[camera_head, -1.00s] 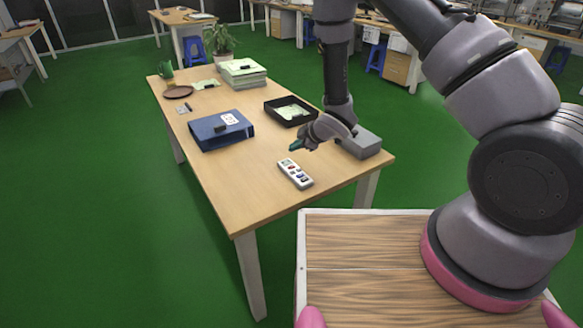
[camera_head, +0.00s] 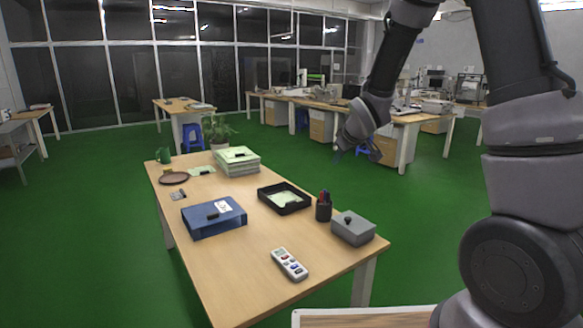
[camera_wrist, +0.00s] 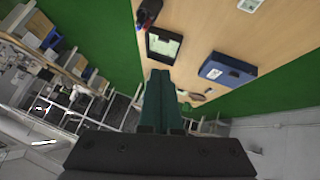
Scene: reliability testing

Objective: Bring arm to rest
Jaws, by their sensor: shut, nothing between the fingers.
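My gripper (camera_head: 337,155) hangs from my raised arm at the right of the head view, in the air beyond the right edge of the near table (camera_head: 235,290). Its green fingers are together with nothing between them; they also show in the wrist view (camera_wrist: 160,100). It touches nothing on the table. On the table are a white remote (camera_head: 290,264), a grey box with a black knob (camera_head: 353,229), a dark pen cup (camera_head: 323,209), a black tray (camera_head: 262,199) with paper in it, and a blue binder (camera_head: 213,217).
A paper stack (camera_head: 238,162), a brown plate (camera_head: 174,178) and a green mug (camera_head: 163,155) stand at the table's far end. A plant (camera_head: 220,132) is behind it. Other desks (camera_head: 330,106) line the back. Green floor (camera_head: 80,230) is open at left.

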